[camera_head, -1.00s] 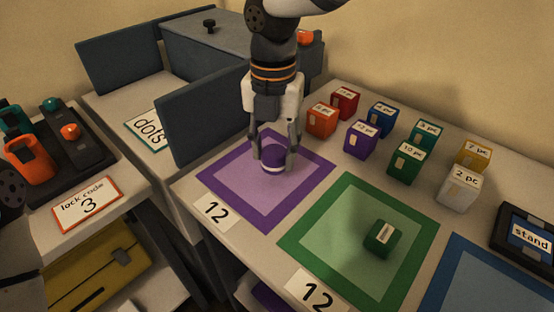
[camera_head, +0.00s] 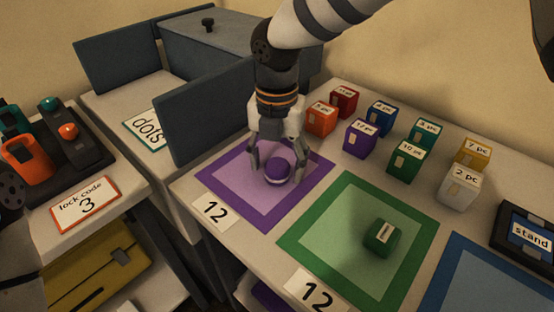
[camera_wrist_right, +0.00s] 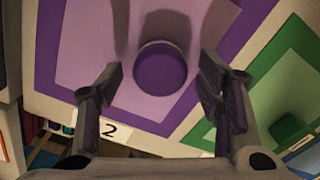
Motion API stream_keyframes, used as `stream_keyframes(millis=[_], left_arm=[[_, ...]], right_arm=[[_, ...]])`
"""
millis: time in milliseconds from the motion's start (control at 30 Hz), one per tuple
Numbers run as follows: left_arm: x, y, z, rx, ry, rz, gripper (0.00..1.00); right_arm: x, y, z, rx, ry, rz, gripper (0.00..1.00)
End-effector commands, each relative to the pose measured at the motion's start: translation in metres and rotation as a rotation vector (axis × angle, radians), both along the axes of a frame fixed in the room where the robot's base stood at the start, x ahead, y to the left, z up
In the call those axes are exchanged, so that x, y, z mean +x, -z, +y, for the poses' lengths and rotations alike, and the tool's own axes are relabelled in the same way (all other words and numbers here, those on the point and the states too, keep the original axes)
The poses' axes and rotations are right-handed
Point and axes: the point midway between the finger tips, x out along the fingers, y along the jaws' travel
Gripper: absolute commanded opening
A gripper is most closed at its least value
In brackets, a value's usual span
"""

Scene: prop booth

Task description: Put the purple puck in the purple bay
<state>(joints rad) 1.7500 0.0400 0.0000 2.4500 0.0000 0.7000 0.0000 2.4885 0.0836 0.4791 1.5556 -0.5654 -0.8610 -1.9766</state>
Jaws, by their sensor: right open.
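The purple puck (camera_head: 278,169), with a pale band, sits on the light inner area of the purple bay (camera_head: 225,181), a square with a dark purple border. The puck also shows in the right wrist view (camera_wrist_right: 160,72) as a round purple top inside the bay (camera_wrist_right: 85,110). My right gripper (camera_head: 277,177) is open, with a finger on each side of the puck. In the right wrist view, its fingers (camera_wrist_right: 162,78) stand apart from the puck with a gap on both sides. My left gripper is not in view.
A green bay (camera_head: 300,240) with a green block (camera_head: 382,236) lies to the right, and a blue bay (camera_head: 460,285) beyond it. Several coloured labelled blocks, such as a purple one (camera_head: 360,140), stand behind. A dark upright panel (camera_head: 208,115) stands behind the purple bay.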

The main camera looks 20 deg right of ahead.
Motion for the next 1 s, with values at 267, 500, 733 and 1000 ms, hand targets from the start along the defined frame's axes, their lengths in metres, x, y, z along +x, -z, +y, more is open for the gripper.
stream_keyframes(millis=[267,500,733,1000], left_arm=[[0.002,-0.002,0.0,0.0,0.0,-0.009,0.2],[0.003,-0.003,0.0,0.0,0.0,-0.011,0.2],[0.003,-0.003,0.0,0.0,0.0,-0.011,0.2],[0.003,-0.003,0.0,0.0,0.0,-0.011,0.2]], right_arm=[[0.001,-0.047,0.0,0.003,0.001,-0.007,0.6],[0.001,-0.105,0.001,0.002,0.001,-0.003,0.6],[0.0,-0.124,0.0,0.001,0.001,0.003,0.6],[0.0,-0.124,0.0,0.001,0.0,0.003,0.6]])
